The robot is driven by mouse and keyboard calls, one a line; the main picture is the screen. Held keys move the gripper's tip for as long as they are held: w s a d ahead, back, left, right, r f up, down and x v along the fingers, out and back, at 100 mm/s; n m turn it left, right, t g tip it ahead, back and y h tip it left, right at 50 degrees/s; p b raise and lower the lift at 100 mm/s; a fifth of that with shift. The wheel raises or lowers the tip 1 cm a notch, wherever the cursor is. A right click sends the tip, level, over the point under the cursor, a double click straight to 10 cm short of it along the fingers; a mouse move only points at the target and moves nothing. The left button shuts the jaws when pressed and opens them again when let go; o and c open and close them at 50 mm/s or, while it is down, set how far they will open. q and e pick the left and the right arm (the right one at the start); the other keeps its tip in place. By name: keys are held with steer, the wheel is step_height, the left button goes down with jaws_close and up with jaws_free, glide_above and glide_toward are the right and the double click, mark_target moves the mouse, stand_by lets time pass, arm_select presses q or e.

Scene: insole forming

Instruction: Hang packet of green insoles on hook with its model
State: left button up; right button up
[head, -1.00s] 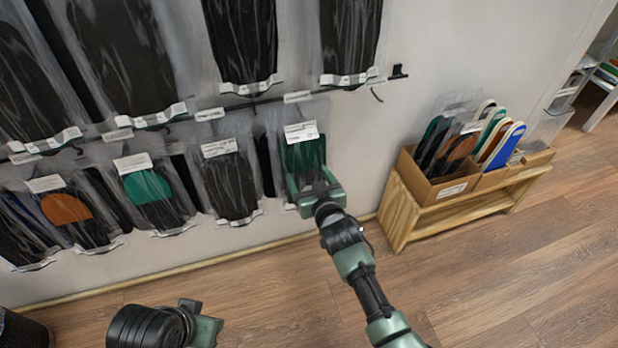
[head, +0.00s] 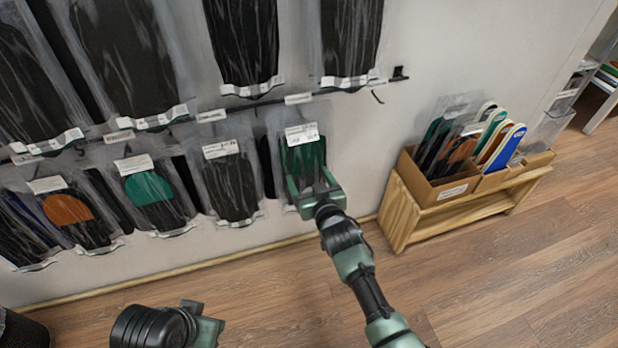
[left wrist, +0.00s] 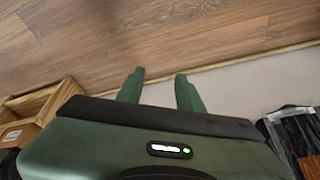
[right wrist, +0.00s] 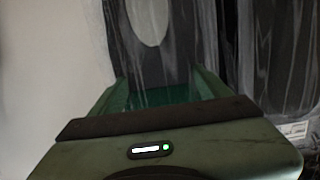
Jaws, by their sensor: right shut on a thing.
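The packet of green insoles (head: 304,157) is a clear bag with a white label, upright at the right end of the lower row on the wall. My right gripper (head: 314,190) is shut on its lower part; in the right wrist view the packet (right wrist: 150,62) rises between the fingers (right wrist: 160,85). The packet's top is just below a small tag (head: 298,98) on the hook rail (head: 262,100). I cannot tell whether its hole is on a hook. My left gripper (left wrist: 160,82) is open and empty, low over the floor; it also shows in the head view (head: 205,328).
Packets with black (head: 232,178), green-topped (head: 150,190) and orange-topped (head: 68,212) insoles hang to the left. Black insole packets (head: 242,40) hang above. A wooden bench (head: 415,215) with cardboard boxes (head: 440,188) of insoles stands right. The floor between is clear.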

steer(key=o, duration=1.5)
steer(key=shift+c, duration=0.2)
